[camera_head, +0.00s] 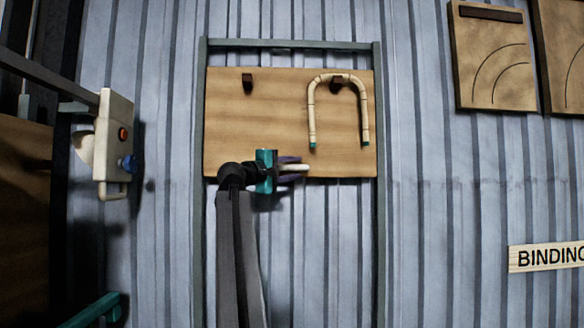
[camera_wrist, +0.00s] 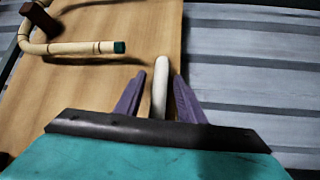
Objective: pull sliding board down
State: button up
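The sliding board (camera_head: 270,110) is a tan wooden panel. It sits in the upper part of a tall grey-green frame (camera_head: 197,230) on the corrugated wall. A pale rod-like handle (camera_head: 299,167) is near its lower edge. My gripper (camera_head: 294,169) is at this handle, coming from the left. In the wrist view the handle (camera_wrist: 160,88) stands between the two purple fingers of my gripper (camera_wrist: 160,84). Small gaps show on both sides, so the fingers look open around it. The handle's base is hidden by my gripper.
A bent rattan piece (camera_head: 311,105) hangs as an upside-down U on a dark peg at the board's upper right. Another dark peg (camera_head: 247,84) is empty. The frame below the board is clear apart from my arm. A cream box with knobs (camera_head: 115,140) is at left.

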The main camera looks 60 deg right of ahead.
grip_shut()
notch_tip(320, 180, down, 59)
jog(key=b, duration=2.7)
jog(key=shift+b, duration=0.3)
grip_release()
jog(key=shift+w+a, duration=0.1)
jog(key=shift+a, duration=0.05)
jog(key=v, duration=1.3)
jog(key=shift+a, duration=0.3)
